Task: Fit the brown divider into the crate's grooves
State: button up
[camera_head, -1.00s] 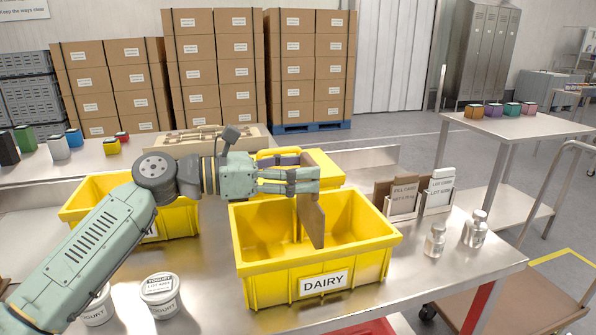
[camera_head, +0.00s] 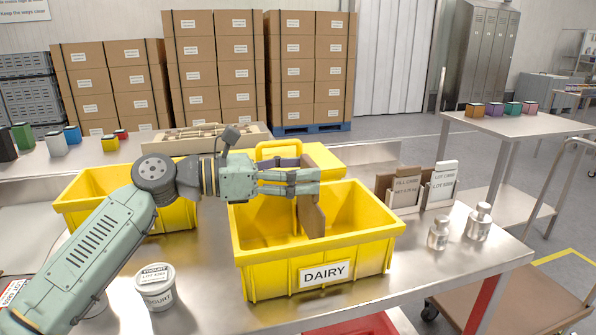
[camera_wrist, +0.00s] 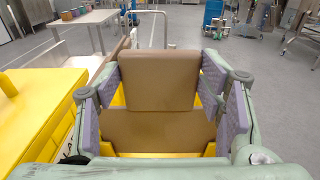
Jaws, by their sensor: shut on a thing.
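The brown divider (camera_head: 313,217) hangs upright from my gripper (camera_head: 306,183), its lower part inside the yellow crate (camera_head: 318,256) labelled DAIRY. In the wrist view the divider (camera_wrist: 160,80) is between the purple finger pads of my gripper (camera_wrist: 163,102), which is shut on it. The divider stands near the middle of the crate's length, seen at a steep angle. A narrow yellow upright strip shows just left of it on the crate's inside. I cannot tell whether the divider's edges are in the grooves.
A second yellow crate (camera_head: 80,208) stands at the left, behind my arm. A yogurt tub (camera_head: 157,288) is in front. Card holders (camera_head: 437,192) and two metal bottles (camera_head: 477,224) stand right of the DAIRY crate. A yellow lidded box (camera_head: 322,158) is behind it.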

aim_at(309, 201)
notch_tip(309, 201, down, 4)
jog(key=b, duration=0.3)
jog(key=shift+f+b, duration=0.15)
jog(key=shift+b, duration=0.25)
